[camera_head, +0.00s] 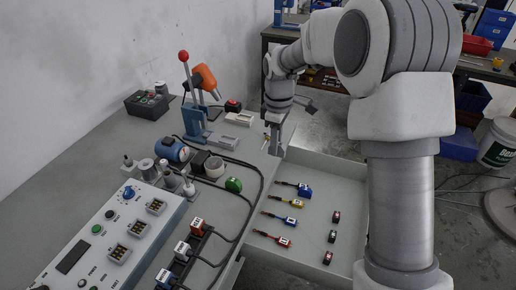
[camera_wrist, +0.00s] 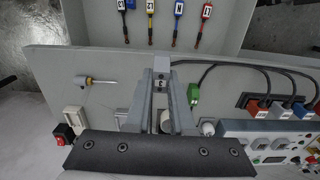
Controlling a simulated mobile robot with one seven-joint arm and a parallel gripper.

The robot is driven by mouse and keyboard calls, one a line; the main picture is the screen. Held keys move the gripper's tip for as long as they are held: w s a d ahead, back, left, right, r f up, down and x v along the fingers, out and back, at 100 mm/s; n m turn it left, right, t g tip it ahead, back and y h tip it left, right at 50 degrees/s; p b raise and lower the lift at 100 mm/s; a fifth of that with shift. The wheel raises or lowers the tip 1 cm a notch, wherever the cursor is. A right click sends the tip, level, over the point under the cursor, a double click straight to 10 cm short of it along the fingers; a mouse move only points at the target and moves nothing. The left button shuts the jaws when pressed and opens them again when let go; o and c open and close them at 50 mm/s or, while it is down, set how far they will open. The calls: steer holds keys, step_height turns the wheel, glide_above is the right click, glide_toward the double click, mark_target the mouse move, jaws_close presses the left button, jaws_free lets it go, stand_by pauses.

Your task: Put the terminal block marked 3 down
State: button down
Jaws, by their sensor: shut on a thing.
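My gripper (camera_wrist: 161,78) is shut on the terminal block marked 3 (camera_wrist: 160,84), seen in the wrist view between the two fingers. Only a small part of the block shows there, with its dark label. In the head view my gripper (camera_head: 275,148) hangs at the bench's edge, near the back of the open drawer. The block cannot be made out in that view. I cannot tell whether the block touches the bench.
The open drawer (camera_head: 300,165) holds several labelled coloured tools and small dark red blocks. A screwdriver (camera_wrist: 97,81) lies left of my gripper in the wrist view.

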steer(key=s+d+r+m+p, duration=0.1)
steer(key=s+d+m+p, duration=0.4)
steer(key=d+m, duration=0.8)
steer(key=shift+s+d+r+m, duration=0.15)
steer(key=shift+s+m, duration=0.35)
steer(key=shift+s, duration=1.1)
